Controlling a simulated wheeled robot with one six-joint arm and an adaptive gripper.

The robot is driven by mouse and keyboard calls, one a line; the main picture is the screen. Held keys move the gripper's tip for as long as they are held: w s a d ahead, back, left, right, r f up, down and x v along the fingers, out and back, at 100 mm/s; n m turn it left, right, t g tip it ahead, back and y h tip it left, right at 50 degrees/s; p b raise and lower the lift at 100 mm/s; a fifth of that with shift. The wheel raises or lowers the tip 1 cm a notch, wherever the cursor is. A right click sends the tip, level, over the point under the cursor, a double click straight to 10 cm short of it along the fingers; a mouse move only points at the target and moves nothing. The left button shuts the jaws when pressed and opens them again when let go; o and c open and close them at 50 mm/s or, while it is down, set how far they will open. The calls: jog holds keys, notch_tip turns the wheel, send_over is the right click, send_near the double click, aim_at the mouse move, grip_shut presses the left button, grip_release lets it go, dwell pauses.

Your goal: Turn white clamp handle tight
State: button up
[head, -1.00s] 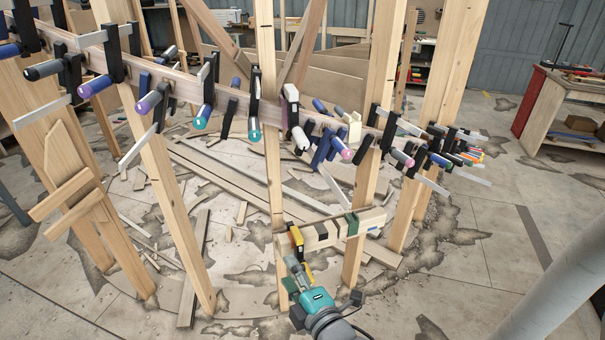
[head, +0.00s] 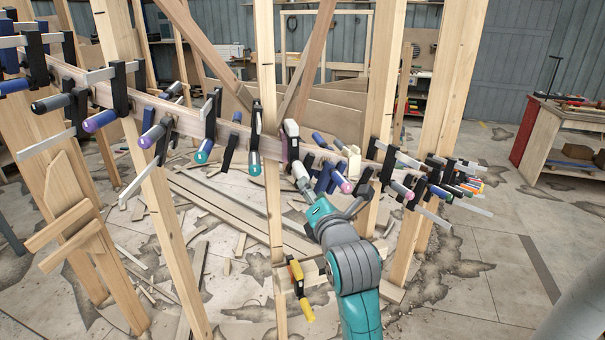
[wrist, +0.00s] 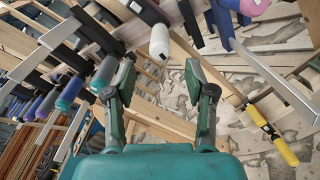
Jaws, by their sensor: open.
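The white clamp (head: 291,130) hangs on the curved wooden stringer beside an upright post in the head view. Its white handle (head: 300,173) points down and toward me, just beyond the tip of my gripper (head: 308,192). In the wrist view, the white handle (wrist: 159,42) hangs ahead of my gripper (wrist: 160,78), in line with the gap between the fingers. The fingers are spread and hold nothing. The handle's end appears at or just beyond the fingertips; I cannot tell whether they touch.
Clamps with teal (head: 255,163), purple and blue handles crowd the stringer (head: 185,118) on both sides. A pink-tipped blue clamp (head: 342,182) is close on the right. A yellow-handled clamp (head: 304,300) sits lower on the post. Loose boards lie on the floor behind.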

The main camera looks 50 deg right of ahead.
aim_at(303, 173)
jog(key=x, duration=1)
jog(key=shift+f, duration=0.1)
grip_shut()
